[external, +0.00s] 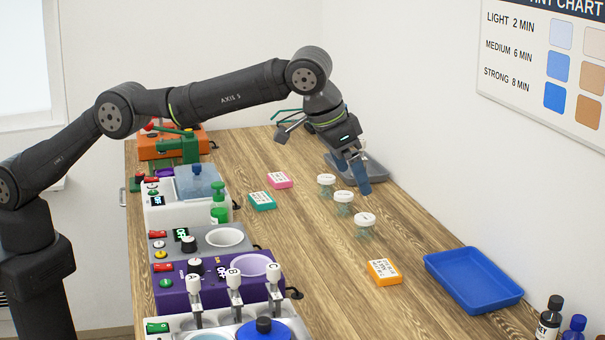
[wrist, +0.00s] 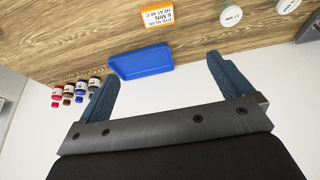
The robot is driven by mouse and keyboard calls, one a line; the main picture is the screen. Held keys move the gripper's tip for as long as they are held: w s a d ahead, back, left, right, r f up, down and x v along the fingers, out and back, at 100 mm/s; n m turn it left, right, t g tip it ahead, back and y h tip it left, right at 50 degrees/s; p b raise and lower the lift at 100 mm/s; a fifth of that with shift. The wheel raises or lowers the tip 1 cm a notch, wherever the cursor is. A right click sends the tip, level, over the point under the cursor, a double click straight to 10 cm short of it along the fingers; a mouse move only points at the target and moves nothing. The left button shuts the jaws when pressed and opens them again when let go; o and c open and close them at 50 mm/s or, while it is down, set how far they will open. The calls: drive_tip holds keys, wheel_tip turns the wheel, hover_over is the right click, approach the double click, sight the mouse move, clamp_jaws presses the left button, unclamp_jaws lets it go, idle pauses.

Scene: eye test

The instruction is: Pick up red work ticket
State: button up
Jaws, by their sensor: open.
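No ticket that is clearly red shows. A pink ticket (external: 279,180) lies flat on the wooden table, left of the jars in the external view. A teal ticket (external: 262,200) lies just in front of it. An orange ticket (external: 384,272) lies nearer the front; it also shows at the top of the wrist view (wrist: 157,14). My gripper (external: 360,174) is above the table's back right, right of the pink ticket. In the wrist view its blue fingers (wrist: 162,72) are spread apart with nothing between them. The far finger is mostly hidden in the external view.
Several lidded jars (external: 344,203) stand in a row below and near my gripper. A grey tray (external: 371,172) is behind them. A blue tray (external: 474,281) is at the front right, near bottles (external: 549,320). Machines (external: 215,278) line the left edge.

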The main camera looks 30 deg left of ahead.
drive_tip(key=w+a, duration=0.7)
drive_tip(key=w, duration=0.3)
drive_tip(key=n+g+y, duration=0.1)
drive_tip(key=g+y, duration=0.1)
hover_over(261, 198)
drive_tip(key=s+a, duration=0.2)
wheel_tip(261, 198, down, 5)
drive_tip(key=f, duration=0.5)
drive_tip(key=w+d+f, duration=0.1)
drive_tip(key=f, duration=0.5)
drive_tip(key=w+f, duration=0.1)
drive_tip(key=f, duration=0.4)
drive_tip(key=shift+d+f, duration=0.3)
drive_tip(key=shift+d, duration=0.1)
drive_tip(key=c, duration=1.1)
